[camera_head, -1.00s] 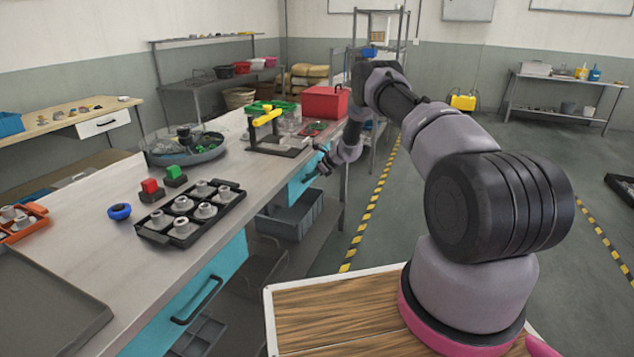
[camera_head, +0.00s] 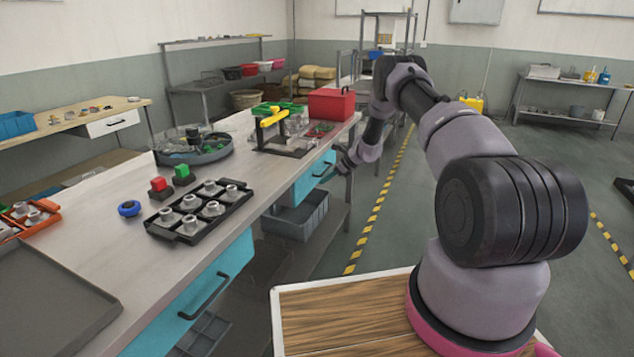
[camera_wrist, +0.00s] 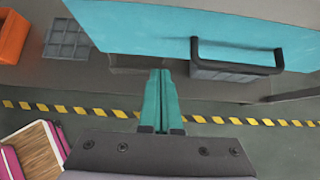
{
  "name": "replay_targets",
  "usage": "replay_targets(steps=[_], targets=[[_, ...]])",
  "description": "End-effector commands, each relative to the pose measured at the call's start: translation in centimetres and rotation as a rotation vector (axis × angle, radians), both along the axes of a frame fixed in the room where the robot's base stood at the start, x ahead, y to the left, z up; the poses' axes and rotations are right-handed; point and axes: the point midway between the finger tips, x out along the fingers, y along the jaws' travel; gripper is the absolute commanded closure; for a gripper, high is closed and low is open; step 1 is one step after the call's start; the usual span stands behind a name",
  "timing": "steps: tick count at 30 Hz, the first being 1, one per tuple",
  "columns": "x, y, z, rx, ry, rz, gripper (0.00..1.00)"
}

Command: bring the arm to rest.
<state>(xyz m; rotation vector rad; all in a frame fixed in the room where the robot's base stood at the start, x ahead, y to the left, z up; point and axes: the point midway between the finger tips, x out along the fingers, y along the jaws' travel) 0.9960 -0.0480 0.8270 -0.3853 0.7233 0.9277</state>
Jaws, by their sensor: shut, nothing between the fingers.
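My arm reaches forward from its base at the lower right of the head view and bends down at its far end. My gripper (camera_wrist: 160,75) is shut and empty in the wrist view, its two teal fingers pressed together and pointing at the bench front. In the wrist view a teal drawer front (camera_wrist: 150,30) with a dark handle (camera_wrist: 238,67) is close beyond the fingertips; I cannot tell the exact gap.
The long workbench (camera_head: 110,210) carries a black tray (camera_head: 163,232) of metal parts, a blue ring-shaped item (camera_head: 129,208), a round basin (camera_head: 195,157) and a red box (camera_head: 330,104). A grey bin (camera_head: 298,222) sits below. Open floor with yellow-black tape (camera_head: 375,215) lies right of the bench.

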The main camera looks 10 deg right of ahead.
Motion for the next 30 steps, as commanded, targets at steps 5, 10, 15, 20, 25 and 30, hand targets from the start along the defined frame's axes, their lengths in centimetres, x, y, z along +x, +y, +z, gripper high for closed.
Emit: replay_targets(steps=[5, 10, 15, 20, 25, 30], targets=[[-1.5, -2.5, 3.3, 0.001, -0.003, -0.002, 1.0], [-2.6, -4.0, 5.0, 0.0, -0.002, -0.001, 1.0], [-3.1, -4.6, 6.4, -0.006, -0.009, 0.008, 1.0], [-3.6, -4.0, 12.0, -0.059, -0.068, 0.09, 1.0], [-6.3, -2.6, 21.8, -0.173, -0.181, 0.255, 1.0], [-10.8, -1.2, 30.8, -0.299, -0.295, 0.428, 1.0]])
